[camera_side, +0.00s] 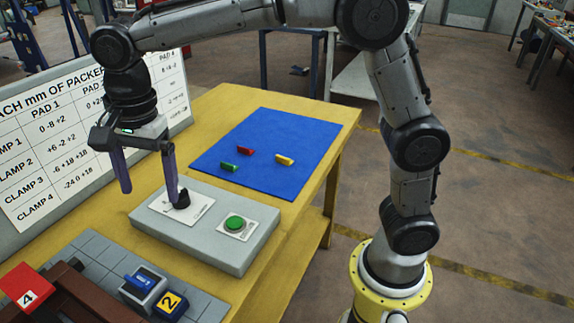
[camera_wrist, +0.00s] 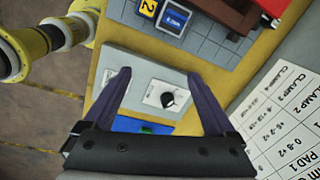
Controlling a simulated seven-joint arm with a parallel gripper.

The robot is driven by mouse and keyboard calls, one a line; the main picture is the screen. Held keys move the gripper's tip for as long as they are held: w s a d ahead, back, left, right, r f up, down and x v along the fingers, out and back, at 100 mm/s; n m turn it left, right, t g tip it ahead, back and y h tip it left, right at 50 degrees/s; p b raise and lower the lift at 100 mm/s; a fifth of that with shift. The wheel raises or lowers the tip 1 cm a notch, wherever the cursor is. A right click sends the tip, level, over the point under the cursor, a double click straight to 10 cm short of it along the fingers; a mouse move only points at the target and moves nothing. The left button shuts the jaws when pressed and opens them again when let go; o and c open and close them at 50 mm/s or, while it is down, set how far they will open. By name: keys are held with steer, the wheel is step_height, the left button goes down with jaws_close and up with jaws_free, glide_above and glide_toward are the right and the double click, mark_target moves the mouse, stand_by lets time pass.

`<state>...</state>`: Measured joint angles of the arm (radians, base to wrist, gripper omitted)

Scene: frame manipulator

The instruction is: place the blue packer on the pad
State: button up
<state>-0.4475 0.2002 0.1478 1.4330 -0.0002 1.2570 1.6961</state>
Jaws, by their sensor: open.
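A blue piece (camera_side: 141,278) with pale marks sits on a grey block at the front left of the table; it also shows at the top of the wrist view (camera_wrist: 174,18). It looks like the blue packer on a pad, but I cannot tell for sure. Beside it is a dark blue block with a yellow label 2 (camera_side: 170,303). My gripper (camera_side: 148,196) is open and empty, pointing down over the grey control box, away from the blue piece. In the wrist view, its two fingers (camera_wrist: 158,73) are spread with nothing between them.
The control box (camera_side: 160,228) carries a black knob (camera_side: 183,200) and a green button (camera_side: 235,223). Red, green and yellow packers lie on the blue mat (camera_side: 290,181). A red part labelled 4 (camera_side: 27,287) stands at front left. A chart board (camera_side: 60,150) stands behind.

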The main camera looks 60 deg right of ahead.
steer(key=s+d+r+n+t, duration=0.3)
steer(key=s+d+n, duration=0.4)
steer(key=s+d, duration=0.55)
steer(key=s+d+f+n, duration=0.2)
steer(key=s+d+n, duration=0.1)
steer(key=s, duration=0.2)
steer(key=s+d+f+n+t, duration=0.1)
steer(key=s+d+f+n, duration=0.2)
steer(key=s+n, duration=0.1)
steer(key=shift+s+d+t+h, duration=0.25)
steer(key=shift+s+t+h, duration=0.05)
steer(key=shift+s, duration=0.55)
